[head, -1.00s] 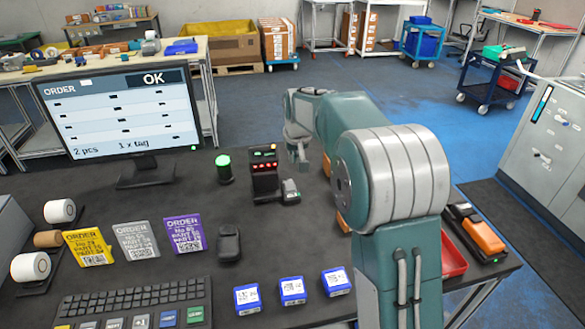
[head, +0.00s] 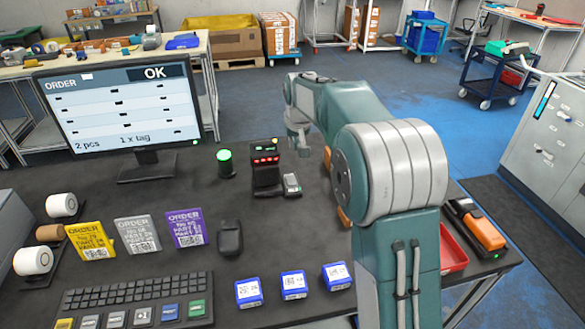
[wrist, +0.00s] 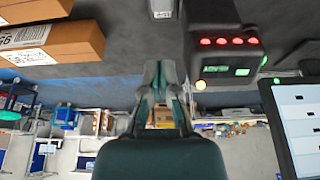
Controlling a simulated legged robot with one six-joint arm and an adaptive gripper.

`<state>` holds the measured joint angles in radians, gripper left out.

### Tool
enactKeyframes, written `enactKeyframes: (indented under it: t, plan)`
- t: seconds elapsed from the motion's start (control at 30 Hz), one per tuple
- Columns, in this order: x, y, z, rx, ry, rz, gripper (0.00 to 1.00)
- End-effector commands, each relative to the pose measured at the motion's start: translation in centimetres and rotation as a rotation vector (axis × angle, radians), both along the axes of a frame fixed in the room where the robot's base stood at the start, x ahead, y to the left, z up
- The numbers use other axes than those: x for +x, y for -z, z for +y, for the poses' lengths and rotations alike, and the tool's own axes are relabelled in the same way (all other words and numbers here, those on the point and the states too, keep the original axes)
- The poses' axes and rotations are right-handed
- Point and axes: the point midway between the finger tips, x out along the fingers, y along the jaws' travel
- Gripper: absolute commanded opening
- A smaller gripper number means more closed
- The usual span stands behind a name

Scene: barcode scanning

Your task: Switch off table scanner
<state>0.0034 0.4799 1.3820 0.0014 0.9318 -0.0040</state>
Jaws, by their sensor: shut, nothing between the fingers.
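The table scanner (head: 266,178) is a black upright box on the dark table, right of the monitor. It has a row of red lights, a small green display and a yellow light on top. In the wrist view the scanner (wrist: 225,22) is at the upper right, its red lights lit. My gripper (head: 302,150) is just right of the scanner, apart from it. In the wrist view my gripper (wrist: 163,68) is shut and empty, left of the scanner. A small grey device (head: 292,185) stands beside the scanner's base.
A green-lit round button (head: 225,162) and the monitor (head: 122,112) reading OK stand left of the scanner. A black device (head: 229,238), order cards and several blue boxes lie in front. In the wrist view, brown boxes (wrist: 50,45) are at the left.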

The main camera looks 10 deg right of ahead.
Motion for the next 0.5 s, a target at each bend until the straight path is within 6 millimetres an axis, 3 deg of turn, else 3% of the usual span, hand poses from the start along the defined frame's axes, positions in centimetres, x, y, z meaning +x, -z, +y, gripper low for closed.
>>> enactKeyframes:
  t: [0.17,0.5]
  plan:
    - [0.6,2.0,0.0,0.000,0.000,0.004,0.00]
    - [2.8,8.0,0.0,0.000,0.000,0.004,0.00]
